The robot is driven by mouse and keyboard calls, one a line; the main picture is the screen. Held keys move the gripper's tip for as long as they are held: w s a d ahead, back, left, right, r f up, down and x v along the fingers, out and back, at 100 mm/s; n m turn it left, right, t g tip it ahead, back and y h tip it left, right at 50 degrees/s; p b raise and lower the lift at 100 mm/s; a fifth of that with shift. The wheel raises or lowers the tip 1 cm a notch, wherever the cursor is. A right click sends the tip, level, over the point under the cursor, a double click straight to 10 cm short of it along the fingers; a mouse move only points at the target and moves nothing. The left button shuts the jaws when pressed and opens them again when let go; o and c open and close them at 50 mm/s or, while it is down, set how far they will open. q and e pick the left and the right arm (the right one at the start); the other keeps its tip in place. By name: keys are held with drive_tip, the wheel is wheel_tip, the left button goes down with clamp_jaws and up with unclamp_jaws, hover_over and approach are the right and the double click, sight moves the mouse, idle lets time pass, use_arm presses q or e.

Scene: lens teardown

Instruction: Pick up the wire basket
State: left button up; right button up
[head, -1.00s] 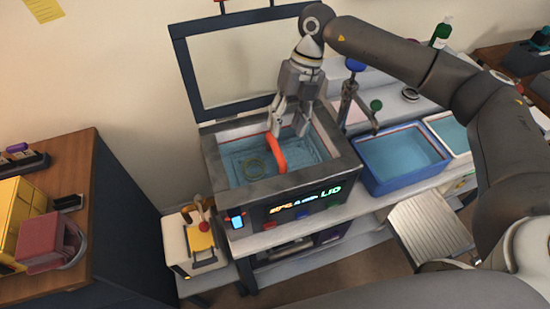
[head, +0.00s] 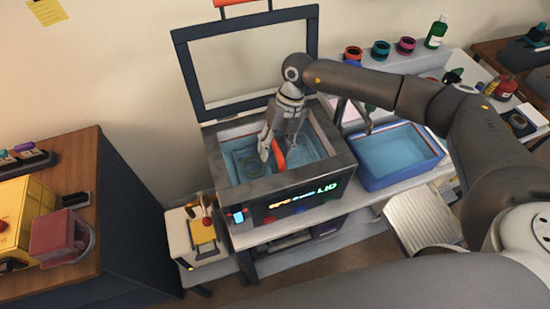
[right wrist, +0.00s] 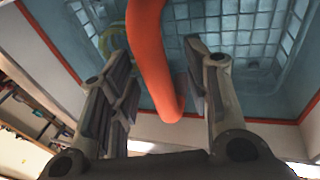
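The wire basket (head: 235,163) lies in the blue liquid of the dark-framed cleaner tank (head: 290,182); its mesh shows in the right wrist view (right wrist: 262,22). Its orange handle (head: 279,152) stands up on the right side of the tank. My right gripper (head: 277,146) points down over the tank at the handle. In the right wrist view the orange handle (right wrist: 150,50) passes between my two spread fingers (right wrist: 158,75), with a gap on each side. A yellow-green ring (head: 254,165) lies in the basket. My left gripper is not in view.
The tank's framed lid (head: 182,70) stands open behind it. A blue tub (head: 395,155) of liquid is to the right, with a dark stand (head: 364,118) between. A small cream box (head: 195,235) stands left of the tank. A wooden-topped cabinet (head: 75,195) is further left.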

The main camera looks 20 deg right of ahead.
clamp_jaws()
drive_tip(key=shift+r, duration=0.1)
